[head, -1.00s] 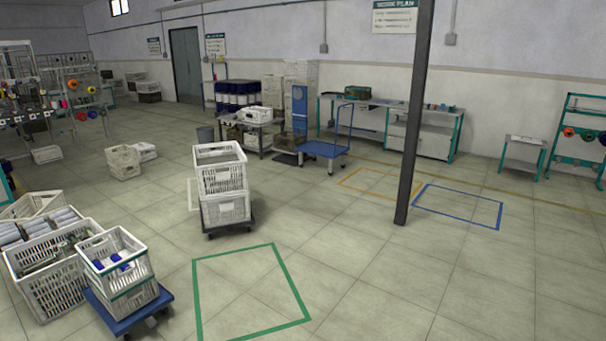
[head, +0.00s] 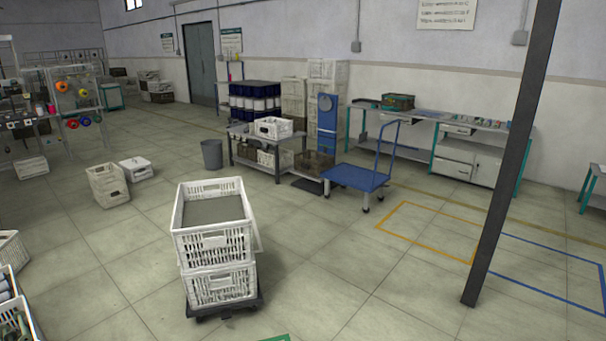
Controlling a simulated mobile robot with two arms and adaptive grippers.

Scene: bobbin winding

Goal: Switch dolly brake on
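In the head view a low black dolly (head: 224,309) stands on the floor at the lower middle. It carries two stacked white crates; the upper crate (head: 212,243) has a grey surface inside, and the lower crate (head: 222,287) sits on the dolly. A brake on this dolly is too small or hidden to make out. A blue platform cart (head: 357,177) with an upright handle stands farther back, right of centre. The task does not say which one is the dolly. Neither of my grippers is in view.
A dark post (head: 508,170) rises at the right. Yellow (head: 421,205) and blue (head: 560,283) floor outlines lie around it. A loaded table (head: 277,158) and a grey bin (head: 212,154) stand behind the dolly. Open floor lies on both sides of the dolly.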

